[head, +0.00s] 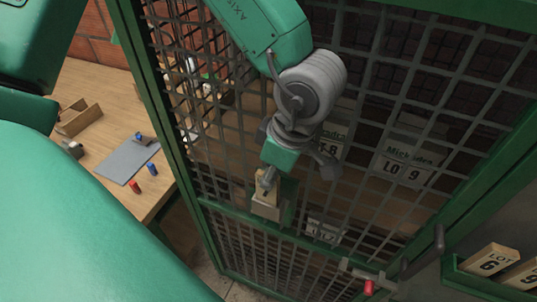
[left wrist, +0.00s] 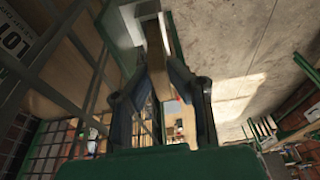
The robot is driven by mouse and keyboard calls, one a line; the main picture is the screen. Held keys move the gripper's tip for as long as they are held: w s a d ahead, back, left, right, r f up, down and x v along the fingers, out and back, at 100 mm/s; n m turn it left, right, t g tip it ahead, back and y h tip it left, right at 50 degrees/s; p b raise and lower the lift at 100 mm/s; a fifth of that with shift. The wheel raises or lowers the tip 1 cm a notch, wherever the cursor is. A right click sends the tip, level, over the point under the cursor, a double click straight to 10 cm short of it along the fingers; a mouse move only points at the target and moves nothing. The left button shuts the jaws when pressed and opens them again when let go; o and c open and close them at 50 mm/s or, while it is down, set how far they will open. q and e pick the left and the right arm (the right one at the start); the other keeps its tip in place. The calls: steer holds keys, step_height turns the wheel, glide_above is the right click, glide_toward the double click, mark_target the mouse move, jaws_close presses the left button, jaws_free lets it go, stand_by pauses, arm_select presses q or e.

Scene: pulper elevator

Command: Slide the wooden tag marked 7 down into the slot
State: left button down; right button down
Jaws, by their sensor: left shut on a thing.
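My left gripper (head: 270,176) is shut on a wooden tag (head: 263,190) in front of the mesh door. The tag is roughly upright, with a dark mark too small to read. Its lower end is at the top of a small grey and green holder (head: 267,210) on the door's crossbar. I cannot tell whether the end is inside the slot. In the left wrist view the tag (left wrist: 161,62) is between the fingers (left wrist: 165,88), its far end close against the pale holder (left wrist: 122,28). My right gripper is not in view.
The green-framed mesh door (head: 205,150) has sacks behind it, one marked LOT 9 (head: 405,165). A latch with a red end (head: 369,287) is at lower right. A green rack (head: 470,280) holds wooden tags, one marked LOT 6 (head: 492,260). A workbench (head: 95,130) stands left.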

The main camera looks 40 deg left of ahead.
arm_select(q)
steer(key=c, duration=1.4)
jaws_free()
steer(key=shift+s+f, duration=0.1)
steer(key=shift+f, duration=0.15)
steer(key=shift+c, duration=0.2)
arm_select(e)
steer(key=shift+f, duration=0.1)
arm_select(q)
steer(key=v, duration=0.8)
steer(key=shift+r, duration=0.2)
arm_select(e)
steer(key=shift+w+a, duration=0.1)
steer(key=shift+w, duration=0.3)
arm_select(q)
steer(key=shift+w, duration=0.2)
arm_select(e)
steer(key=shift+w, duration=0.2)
arm_select(q)
steer(key=shift+s, duration=0.15)
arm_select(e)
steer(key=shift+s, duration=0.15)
